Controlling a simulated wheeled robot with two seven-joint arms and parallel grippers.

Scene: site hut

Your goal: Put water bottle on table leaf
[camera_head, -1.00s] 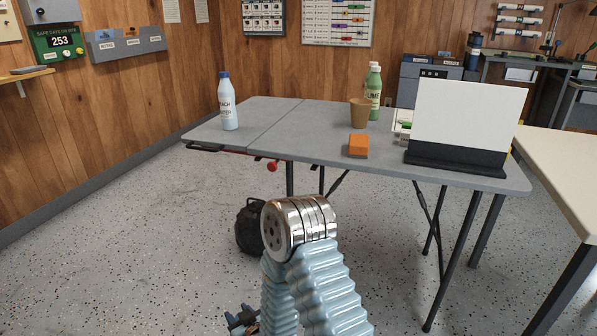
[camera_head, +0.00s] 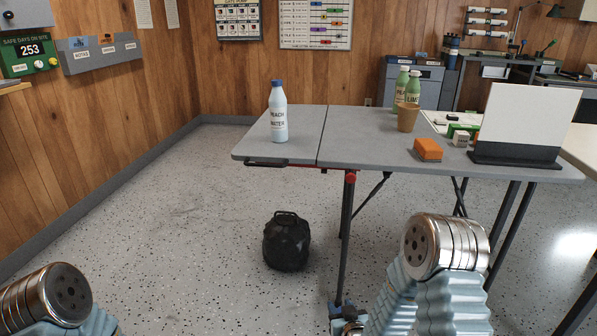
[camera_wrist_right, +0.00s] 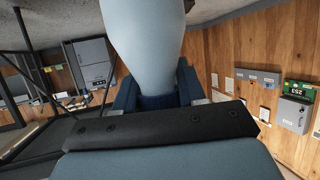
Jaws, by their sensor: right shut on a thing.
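A white water bottle (camera_head: 279,122) with a blue cap and dark lettering stands upright on the table leaf (camera_head: 256,150), the left section of the grey folding table. My right gripper (camera_head: 347,318) is low at the bottom edge of the head view, below and in front of the table. In the right wrist view, its fingers are shut on a pale, bottle-shaped thing (camera_wrist_right: 148,40) that narrows to a dark blue part between them. This thing's far end is cut off, and the head view does not show it. My left gripper is out of view.
A black rounded container (camera_head: 287,243) stands on the floor under the leaf. The main tabletop (camera_head: 365,152) holds green bottles (camera_head: 411,90), a brown cup (camera_head: 407,118), an orange block (camera_head: 428,150) and a white panel (camera_head: 525,118). The leaf is clear around the bottle.

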